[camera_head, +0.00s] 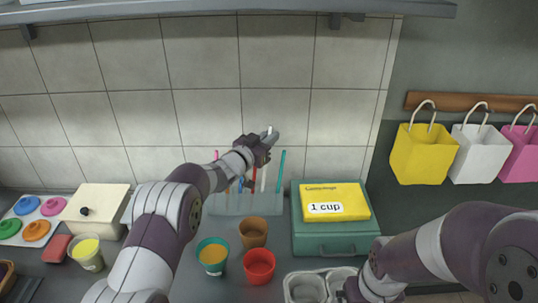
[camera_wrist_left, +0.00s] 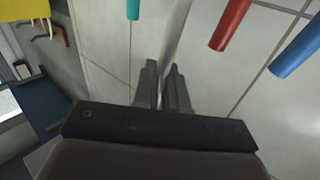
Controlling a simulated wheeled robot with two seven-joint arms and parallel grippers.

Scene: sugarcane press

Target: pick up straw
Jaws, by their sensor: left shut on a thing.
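My left gripper (camera_head: 269,136) is raised against the tiled wall, above the straw holder (camera_head: 230,206). In the left wrist view its fingers (camera_wrist_left: 165,86) are closed on a white straw (camera_wrist_left: 176,35). The white straw (camera_head: 263,178) hangs below the gripper in the head view; whether its lower end is still in the holder is unclear. A teal straw (camera_head: 281,170), a red straw (camera_wrist_left: 232,22), a blue straw (camera_wrist_left: 298,48) and a pink straw (camera_head: 216,155) stand around it. My right gripper (camera_head: 352,290) is low by the cup tray, its fingers not clearly visible.
A brown cup (camera_head: 253,233), a teal cup (camera_head: 212,256) and a red cup (camera_head: 259,266) stand in front of the holder. A green box (camera_head: 310,238) with a yellow box (camera_head: 335,200) on top is to the right. A grey cup tray (camera_head: 305,288) is at the front.

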